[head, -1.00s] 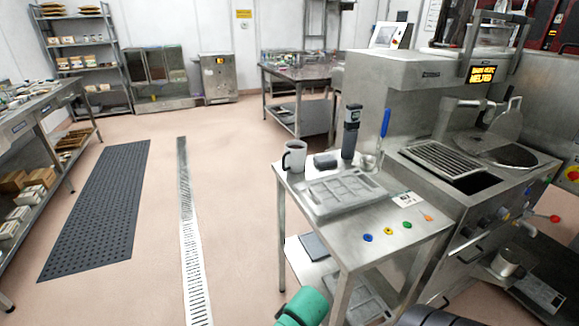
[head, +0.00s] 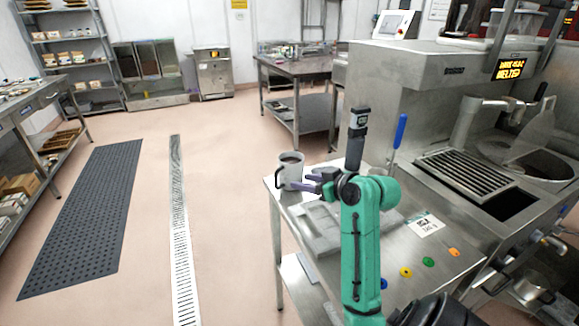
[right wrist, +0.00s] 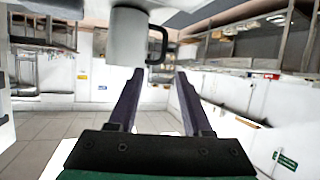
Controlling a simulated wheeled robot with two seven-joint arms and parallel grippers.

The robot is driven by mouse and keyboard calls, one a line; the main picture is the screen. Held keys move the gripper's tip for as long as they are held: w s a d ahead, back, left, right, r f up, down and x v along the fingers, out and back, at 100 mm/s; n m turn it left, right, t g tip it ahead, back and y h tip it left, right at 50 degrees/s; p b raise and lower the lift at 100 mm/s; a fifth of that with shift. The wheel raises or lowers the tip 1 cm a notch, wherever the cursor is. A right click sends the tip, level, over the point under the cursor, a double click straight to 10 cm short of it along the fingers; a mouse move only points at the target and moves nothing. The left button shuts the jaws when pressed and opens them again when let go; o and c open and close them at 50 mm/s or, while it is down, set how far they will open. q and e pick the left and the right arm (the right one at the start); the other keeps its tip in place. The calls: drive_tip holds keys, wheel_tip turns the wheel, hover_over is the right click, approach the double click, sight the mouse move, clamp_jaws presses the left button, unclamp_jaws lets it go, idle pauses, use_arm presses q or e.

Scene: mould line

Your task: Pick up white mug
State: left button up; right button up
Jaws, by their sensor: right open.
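The white mug (head: 291,168) stands upright on the steel side table (head: 440,255), near its far left corner. It has a dark handle on its left side and something dark inside. My right gripper (head: 301,181) is open and empty, just right of the mug, with its fingers pointing at it. In the right wrist view, which is upside down, the mug (right wrist: 128,38) sits just beyond the open fingertips (right wrist: 160,72), slightly left of centre, with its handle on the right. I cannot tell whether they touch. My left gripper is not in view.
A black-topped upright device (head: 356,138) and a blue-handled tool (head: 399,131) stand behind my right gripper. A grey mould tray (head: 312,232) lies partly behind my arm. The melting machine (head: 455,85) borders the table on the right.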

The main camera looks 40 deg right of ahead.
drive_tip(key=p, duration=0.2)
approach(276, 175)
drive_tip(key=x, duration=0.3)
drive_tip(key=w+f, duration=0.2)
drive_tip(key=shift+w, duration=0.3)
drive_tip(key=p+x, duration=0.1)
drive_tip(key=x, duration=0.3)
drive_tip(key=shift+w+d+f+p, duration=0.1)
drive_tip(key=shift+w+f+p, duration=0.1)
drive_tip(key=shift+w+p, duration=0.1)
drive_tip(key=shift+w+f, duration=0.1)
drive_tip(key=shift+f, duration=0.05)
clamp_jaws()
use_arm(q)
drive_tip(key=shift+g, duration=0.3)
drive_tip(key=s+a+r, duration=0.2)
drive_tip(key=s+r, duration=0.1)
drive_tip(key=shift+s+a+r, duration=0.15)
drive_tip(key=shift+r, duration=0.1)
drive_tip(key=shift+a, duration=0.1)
use_arm(e)
drive_tip(key=shift+d, duration=0.1)
